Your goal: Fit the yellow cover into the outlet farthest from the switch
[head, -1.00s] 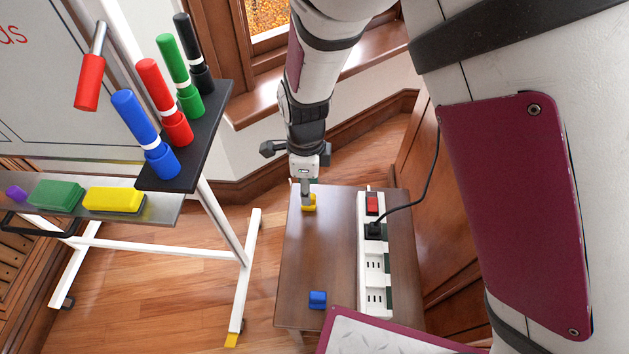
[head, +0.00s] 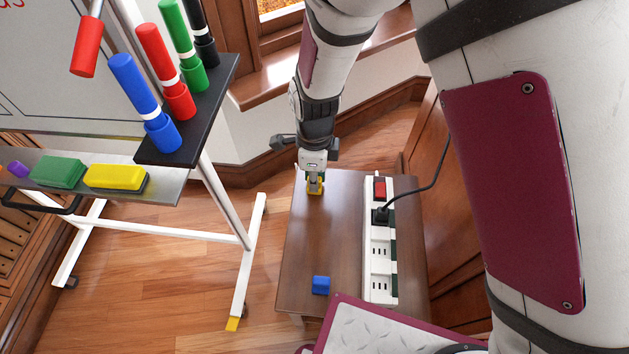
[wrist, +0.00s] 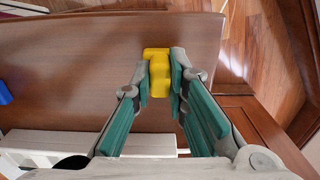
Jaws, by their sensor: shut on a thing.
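The yellow cover (head: 315,187) is at the far left end of the small brown table, between my gripper's fingertips. My gripper (head: 314,178) points down and is shut on it; the wrist view shows the yellow cover (wrist: 158,68) between the two green-padded fingers (wrist: 160,82). I cannot tell whether the cover touches the table. The white power strip (head: 379,245) lies along the table's right side. Its red switch (head: 379,188) is at the far end. A black plug (head: 380,214) fills the outlet beside the switch. The outlet farthest from the switch (head: 379,287) is bare, at the near end.
A blue cover (head: 321,285) lies on the table (head: 335,235) near its front. The black cord (head: 430,185) runs up to the right. A whiteboard stand with a marker shelf (head: 190,145) and erasers is at the left. The middle of the table is clear.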

